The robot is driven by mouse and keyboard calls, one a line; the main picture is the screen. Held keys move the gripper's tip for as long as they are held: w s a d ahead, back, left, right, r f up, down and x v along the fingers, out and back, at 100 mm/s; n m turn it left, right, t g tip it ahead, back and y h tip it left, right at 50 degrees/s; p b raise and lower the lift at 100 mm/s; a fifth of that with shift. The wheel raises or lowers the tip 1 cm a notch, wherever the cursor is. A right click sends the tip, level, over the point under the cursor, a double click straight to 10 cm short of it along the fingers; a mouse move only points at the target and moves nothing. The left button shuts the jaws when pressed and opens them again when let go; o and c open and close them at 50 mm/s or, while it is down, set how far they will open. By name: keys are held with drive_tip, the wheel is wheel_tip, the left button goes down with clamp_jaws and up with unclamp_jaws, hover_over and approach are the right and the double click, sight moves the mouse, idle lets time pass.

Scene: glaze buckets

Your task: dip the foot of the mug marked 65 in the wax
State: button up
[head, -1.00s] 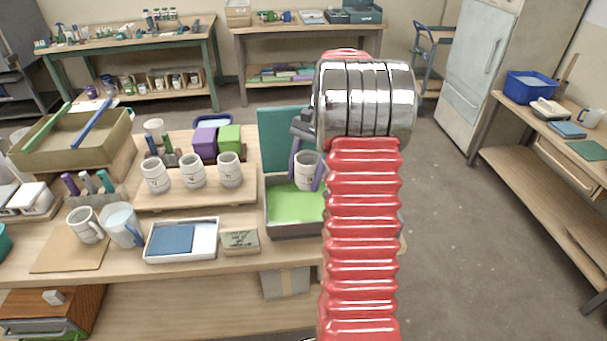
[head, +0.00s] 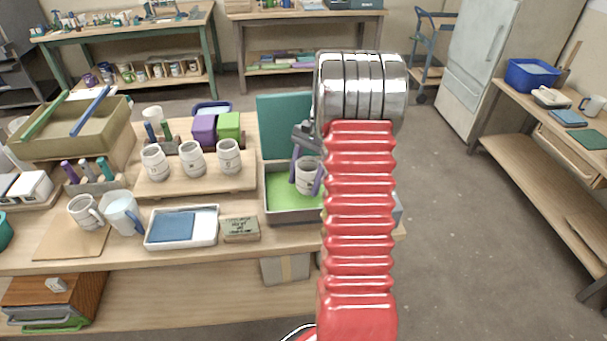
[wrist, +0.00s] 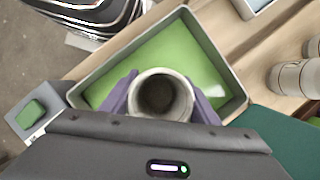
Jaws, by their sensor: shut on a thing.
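My gripper (head: 308,182) is shut on a pale grey mug (head: 306,171), with a purple finger on either side. The mug is upright with its open top facing up; a dark mark shows on its side, too small to read. It is over or in the green wax (head: 279,188) in a grey rectangular tray (head: 290,217). In the wrist view the mug (wrist: 161,78) sits between the fingers near the middle of the wax (wrist: 195,55). Its foot is hidden there, and I cannot tell whether it touches the wax.
A teal panel (head: 280,125) stands behind the tray. Three similar mugs stand on a wooden board (head: 205,188) to the left. A small label block (head: 240,229) and a white tray with a blue pad (head: 172,227) lie in front left.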

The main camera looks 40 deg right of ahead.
sight(302, 174)
drive_tip(key=shift+f, duration=0.35)
drive_tip(key=shift+f, duration=1.05)
idle(0.5)
drive_tip(key=shift+r, duration=0.2)
idle(1.1)
drive_tip(key=shift+r, duration=0.9)
drive_tip(key=shift+r, duration=0.15)
idle(1.1)
drive_tip(key=shift+r, duration=3.6)
drive_tip(key=shift+s, duration=0.1)
